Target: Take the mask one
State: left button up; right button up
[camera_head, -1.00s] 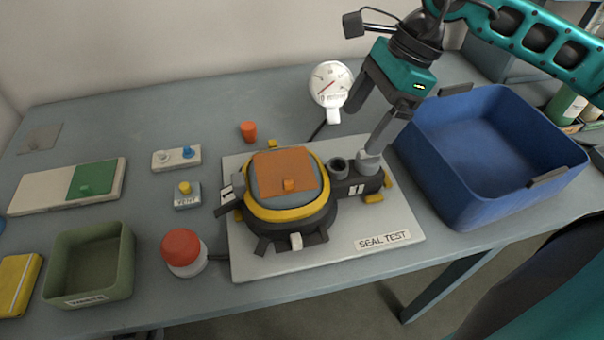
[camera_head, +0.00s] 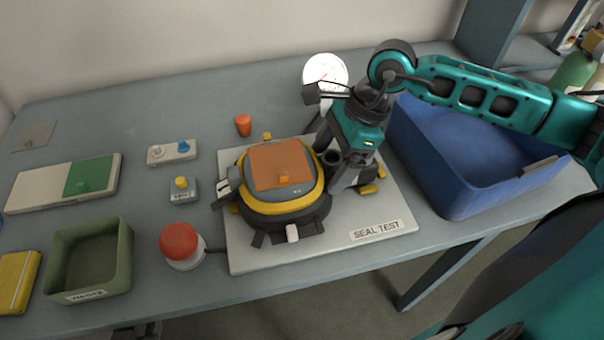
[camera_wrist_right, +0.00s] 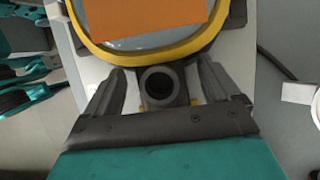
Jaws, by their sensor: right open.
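The mask (camera_head: 283,202), with a yellow rim, grey visor and black body, lies on the white seal test plate (camera_head: 262,256). An orange cover (camera_head: 280,166) sits over its visor, also seen in the wrist view (camera_wrist_right: 150,18). My right gripper (camera_head: 335,164) is open at the mask's right end. In the wrist view its fingers (camera_wrist_right: 160,84) stand on either side of the mask's round black port (camera_wrist_right: 160,88); I cannot tell whether they touch it. My left gripper is not in view.
A blue bin (camera_head: 450,190) stands right of the plate. A white dial gauge (camera_head: 325,70) is behind.

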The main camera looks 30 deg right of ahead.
jog(key=c, duration=1.4)
jog(key=shift+r, duration=0.1)
jog(key=shift+c, duration=0.4)
jog(key=shift+r, duration=0.15)
